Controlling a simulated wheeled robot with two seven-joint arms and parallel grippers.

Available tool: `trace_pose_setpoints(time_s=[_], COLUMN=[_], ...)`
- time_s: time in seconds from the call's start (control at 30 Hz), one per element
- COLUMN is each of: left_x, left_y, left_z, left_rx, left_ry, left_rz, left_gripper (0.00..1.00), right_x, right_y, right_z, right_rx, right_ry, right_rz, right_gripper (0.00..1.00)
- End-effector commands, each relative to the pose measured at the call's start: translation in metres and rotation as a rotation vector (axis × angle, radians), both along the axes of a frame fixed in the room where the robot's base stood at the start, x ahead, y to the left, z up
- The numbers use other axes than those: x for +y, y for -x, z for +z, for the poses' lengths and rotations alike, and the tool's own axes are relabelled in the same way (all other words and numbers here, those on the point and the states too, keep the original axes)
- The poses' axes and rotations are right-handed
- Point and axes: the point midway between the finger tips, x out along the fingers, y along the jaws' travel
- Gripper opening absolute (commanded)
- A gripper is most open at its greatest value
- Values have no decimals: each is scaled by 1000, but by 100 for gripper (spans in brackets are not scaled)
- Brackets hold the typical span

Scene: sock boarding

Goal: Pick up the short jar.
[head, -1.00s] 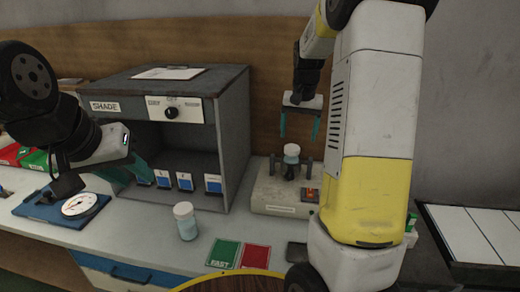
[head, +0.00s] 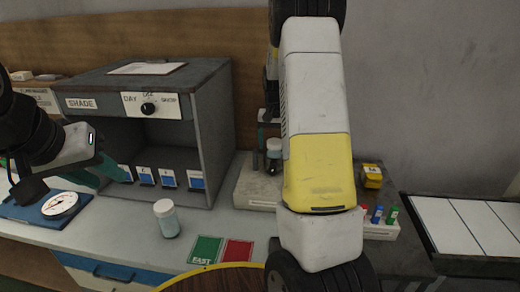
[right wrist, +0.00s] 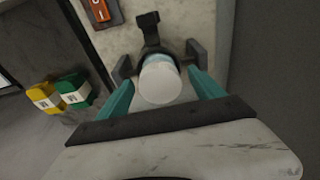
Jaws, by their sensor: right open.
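A small jar with a white lid and pale blue contents (head: 274,150) stands on the grey device at the back. It looks the shorter of two jars. In the right wrist view its lid (right wrist: 160,84) is seen from above, between dark posts. My right gripper (right wrist: 161,77) is open, with a teal finger on either side of the jar; I cannot tell if they touch it. In the head view my right arm hides most of that gripper. My left gripper (head: 103,174) looks open and empty in front of the shade box.
A second white-lidded jar (head: 167,220) stands on the counter. The shade box (head: 217,135) is left of the grey device (head: 247,190). Green (head: 205,250) and red (head: 237,252) cards lie in front. A rack of coloured vials (head: 378,222) and a panelled tray (head: 440,225) are at right.

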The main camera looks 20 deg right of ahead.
Motion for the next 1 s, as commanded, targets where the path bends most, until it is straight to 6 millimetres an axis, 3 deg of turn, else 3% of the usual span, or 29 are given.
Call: trace_pose_setpoints(time_s=[0.17,0.2,0.5,0.6,0.87,1.0], left_x=[0,0,0,0,0,0], left_y=[0,0,0,0,0,0], left_z=[0,0,0,0,0,0], left_rx=[0,0,0,0,0,0], left_ry=[0,0,0,0,0,0], left_rz=[0,0,0,0,0,0], left_gripper=[36,36,36,36,36,36], right_x=[0,0,0,0,0,0], right_y=[0,0,0,0,-1,-2], right_z=[0,0,0,0,1,11], right_rx=[-1,-1,-1,-1,-2,-7], right_ry=[0,0,0,0,0,0], right_rz=[0,0,0,0,0,0], right_gripper=[77,73,14,0,0,0])
